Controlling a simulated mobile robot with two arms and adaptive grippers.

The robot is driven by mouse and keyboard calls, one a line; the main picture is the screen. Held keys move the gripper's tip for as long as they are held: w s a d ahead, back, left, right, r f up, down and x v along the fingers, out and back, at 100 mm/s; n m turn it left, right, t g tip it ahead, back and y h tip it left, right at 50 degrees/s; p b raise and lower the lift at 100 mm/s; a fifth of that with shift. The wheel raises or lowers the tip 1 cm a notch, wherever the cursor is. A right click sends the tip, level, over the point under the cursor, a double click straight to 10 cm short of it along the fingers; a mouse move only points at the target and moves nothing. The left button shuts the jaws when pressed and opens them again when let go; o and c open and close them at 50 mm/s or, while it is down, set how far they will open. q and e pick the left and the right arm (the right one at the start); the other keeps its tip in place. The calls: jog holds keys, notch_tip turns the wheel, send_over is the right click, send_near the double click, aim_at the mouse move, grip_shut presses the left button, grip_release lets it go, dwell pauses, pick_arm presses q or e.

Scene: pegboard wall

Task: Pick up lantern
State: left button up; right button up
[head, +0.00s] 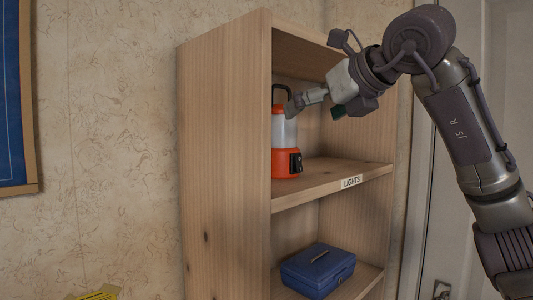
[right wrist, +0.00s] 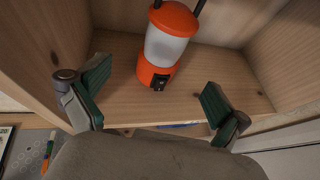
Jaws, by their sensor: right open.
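The lantern (head: 285,143) has an orange base and cap, a frosted white middle and a dark handle. It stands upright on the shelf labelled LIGHTS, near the left side panel. My right gripper (head: 300,101) reaches in from the right at the height of the lantern's upper part, and partly overlaps it in the head view. In the right wrist view the lantern (right wrist: 163,48) stands beyond and between the two spread fingers of my right gripper (right wrist: 152,92), and no finger appears to touch it. My left gripper is not in view.
The wooden shelf unit (head: 225,160) has side panels and a board above the lantern. A blue box (head: 318,270) sits on the lower shelf. The LIGHTS shelf (head: 335,175) is clear right of the lantern. A door (head: 508,110) stands at the right.

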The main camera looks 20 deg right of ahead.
aim_at(290, 123)
jog(key=p+x, duration=0.1)
jog(key=x, duration=0.1)
jog(key=p+x, duration=0.1)
jog(key=x, duration=0.2)
jog(key=shift+d+r, duration=0.15)
jog(key=shift+r, duration=0.1)
jog(key=x, duration=0.2)
jog(key=shift+w+f, duration=0.15)
jog(key=shift+w, duration=0.15)
jog(key=shift+w+f, duration=0.1)
jog(key=shift+w, duration=0.2)
jog(key=w+p, duration=0.3)
jog(key=shift+d, duration=0.1)
jog(key=shift+f+p+x, duration=0.2)
jog(key=shift+p+x, duration=0.1)
jog(key=shift+x, duration=0.7)
jog(key=shift+w+f, duration=0.1)
jog(key=shift+c, duration=1.2)
jog(key=c, duration=1.6)
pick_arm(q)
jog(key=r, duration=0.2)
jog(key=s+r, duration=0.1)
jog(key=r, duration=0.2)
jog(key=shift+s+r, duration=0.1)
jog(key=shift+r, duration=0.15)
pick_arm(e)
jog(key=shift+c, duration=0.2)
